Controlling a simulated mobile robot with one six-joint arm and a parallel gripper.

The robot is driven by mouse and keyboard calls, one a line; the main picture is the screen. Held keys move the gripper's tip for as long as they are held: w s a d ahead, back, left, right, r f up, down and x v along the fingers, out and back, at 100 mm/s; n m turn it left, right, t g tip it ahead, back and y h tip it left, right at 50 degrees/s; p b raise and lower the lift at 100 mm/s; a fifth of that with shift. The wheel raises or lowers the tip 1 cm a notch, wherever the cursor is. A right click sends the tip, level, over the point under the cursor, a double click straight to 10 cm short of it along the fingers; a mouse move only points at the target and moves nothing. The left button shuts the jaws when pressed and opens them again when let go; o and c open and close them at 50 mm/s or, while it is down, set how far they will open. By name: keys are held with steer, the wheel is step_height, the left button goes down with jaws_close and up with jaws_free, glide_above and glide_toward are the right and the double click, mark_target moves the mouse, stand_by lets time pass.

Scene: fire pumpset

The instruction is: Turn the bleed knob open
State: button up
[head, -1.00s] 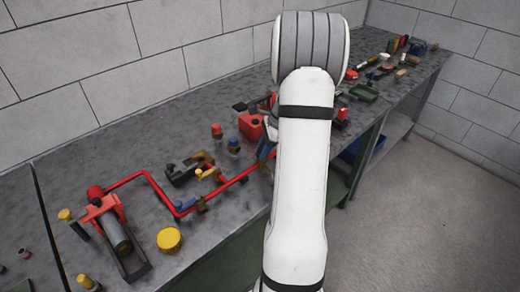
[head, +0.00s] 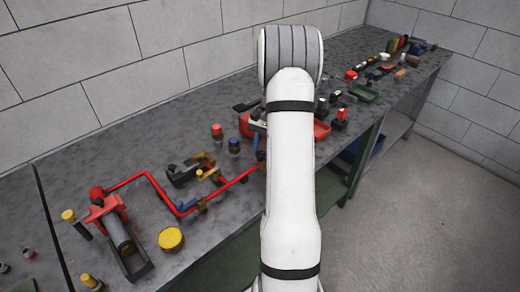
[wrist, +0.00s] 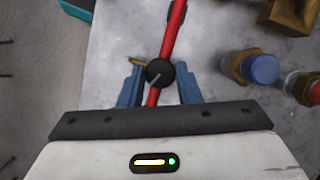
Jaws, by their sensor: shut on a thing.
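The bleed knob (wrist: 160,73) is a small round black knob with a pale pointer line, slanting up to the right in the wrist view. It sits on a red pipe (wrist: 173,30). My gripper (wrist: 159,80) has its blue fingers on either side of the knob and is shut on it. The red pipe also shows in the head view (head: 159,188), bent along the bench to my arm. My arm hides the knob and most of the gripper in the head view.
A blue-capped brass fitting (wrist: 260,70) and a red-capped one (wrist: 314,88) stand right of the gripper in the wrist view. A brass block (wrist: 290,14) is at top right. A yellow-topped can (head: 171,239) stands near the bench's front edge.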

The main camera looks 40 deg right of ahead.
steer(key=n, duration=0.2)
steer(key=n+g+h, duration=0.1)
steer(key=n, duration=0.2)
steer(key=shift+w+n+h, duration=0.15)
steer(key=shift+n+h, duration=0.15)
steer(key=n+h, duration=0.1)
steer(key=n, duration=0.1)
steer(key=n+g, duration=0.1)
steer(key=n, duration=0.2)
steer(key=shift+a+h, duration=0.2)
steer(key=shift+h, duration=0.2)
steer(key=shift+w+n, duration=0.1)
steer(key=shift+n, duration=0.2)
steer(key=o, duration=1)
steer(key=shift+c, duration=0.2)
steer(key=b+v, duration=0.1)
steer(key=v, duration=0.6)
steer(key=shift+w+r, duration=0.2)
steer(key=shift+r, duration=0.15)
